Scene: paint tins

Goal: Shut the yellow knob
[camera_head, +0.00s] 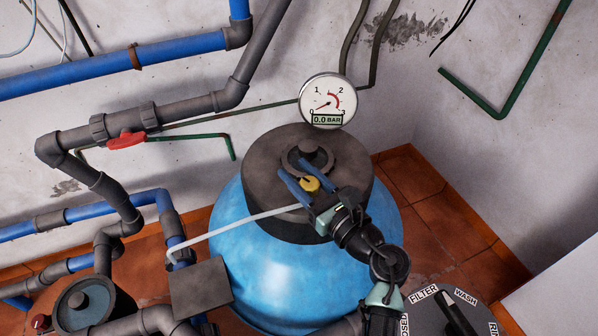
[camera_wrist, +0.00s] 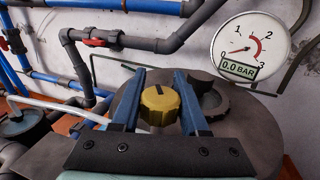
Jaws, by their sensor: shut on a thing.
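The yellow knob (camera_head: 310,184) sits on the dark grey top of the blue tank (camera_head: 262,272). In the wrist view the yellow knob (camera_wrist: 160,106) is a ribbed round cap, with a dark mark on its upper face at the far side. My gripper (camera_head: 294,170) reaches in from the lower right. Its two blue fingers (camera_wrist: 160,82) stand on either side of the knob and are shut on it. The knob's lower part is partly hidden by the gripper.
A round gauge (camera_head: 328,101) behind the tank reads 0.0 BAR. A dark ring-shaped fitting (camera_head: 307,155) stands just behind the knob. A thin white pipe (camera_head: 240,227) runs to the tank top from the left. A red-handled valve (camera_head: 127,140) is on the grey piping at left.

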